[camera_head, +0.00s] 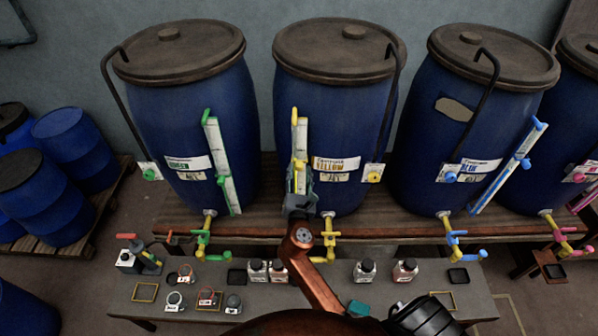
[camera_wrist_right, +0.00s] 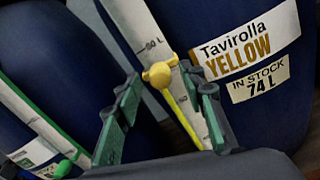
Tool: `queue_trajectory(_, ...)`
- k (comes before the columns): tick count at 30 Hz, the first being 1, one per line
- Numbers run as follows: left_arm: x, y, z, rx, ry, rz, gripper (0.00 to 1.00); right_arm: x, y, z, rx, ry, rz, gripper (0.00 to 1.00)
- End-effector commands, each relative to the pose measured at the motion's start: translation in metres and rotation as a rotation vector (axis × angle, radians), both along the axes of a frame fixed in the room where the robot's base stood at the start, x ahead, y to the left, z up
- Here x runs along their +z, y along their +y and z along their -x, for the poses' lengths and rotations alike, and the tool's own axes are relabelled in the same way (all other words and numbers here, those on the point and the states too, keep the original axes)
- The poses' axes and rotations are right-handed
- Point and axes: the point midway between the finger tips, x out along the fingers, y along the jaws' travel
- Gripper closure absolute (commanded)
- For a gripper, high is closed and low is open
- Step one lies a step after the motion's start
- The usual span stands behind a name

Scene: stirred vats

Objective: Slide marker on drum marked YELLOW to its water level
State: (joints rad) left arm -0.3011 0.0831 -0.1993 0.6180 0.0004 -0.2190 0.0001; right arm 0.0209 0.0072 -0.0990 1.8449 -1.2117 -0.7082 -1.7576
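The YELLOW drum (camera_head: 335,120) is a blue barrel with a brown lid, second from the left. Its label (camera_wrist_right: 240,55) reads Tavirolla YELLOW, in stock 74 L. A pale upright gauge (camera_head: 300,137) with yellow trim stands on its front, left of the label. In the right wrist view, the yellow marker knob (camera_wrist_right: 161,75) sits on the gauge just below a printed litre mark, with a yellow bar slanting below it. My right gripper (camera_head: 300,180) is at the gauge's lower part, its green-padded fingers (camera_wrist_right: 166,90) open either side of the marker, apparently not touching it. No water level is readable. My left gripper is out of view.
The GREEN drum (camera_head: 185,120) and BLUE drum (camera_head: 450,120) flank it, with their own gauges. Bent dark pipes and coloured taps (camera_head: 329,240) stand near. A low bench (camera_head: 330,290) in front carries bottles, small jars and trays.

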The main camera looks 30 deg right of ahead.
Motion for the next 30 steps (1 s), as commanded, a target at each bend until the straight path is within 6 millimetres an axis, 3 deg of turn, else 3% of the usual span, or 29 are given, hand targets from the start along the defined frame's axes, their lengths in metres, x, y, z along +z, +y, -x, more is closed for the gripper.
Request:
queue_trajectory(16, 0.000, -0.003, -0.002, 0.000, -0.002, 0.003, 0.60, -0.001, 0.052, 0.085, 0.000, 0.003, -0.002, 0.63)
queue_trajectory(21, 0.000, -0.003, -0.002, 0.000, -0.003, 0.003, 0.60, -0.001, 0.059, 0.096, -0.001, 0.002, 0.000, 0.63)
queue_trajectory(30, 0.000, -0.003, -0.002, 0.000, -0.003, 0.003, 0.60, 0.000, 0.060, 0.097, 0.000, 0.000, 0.000, 0.63)
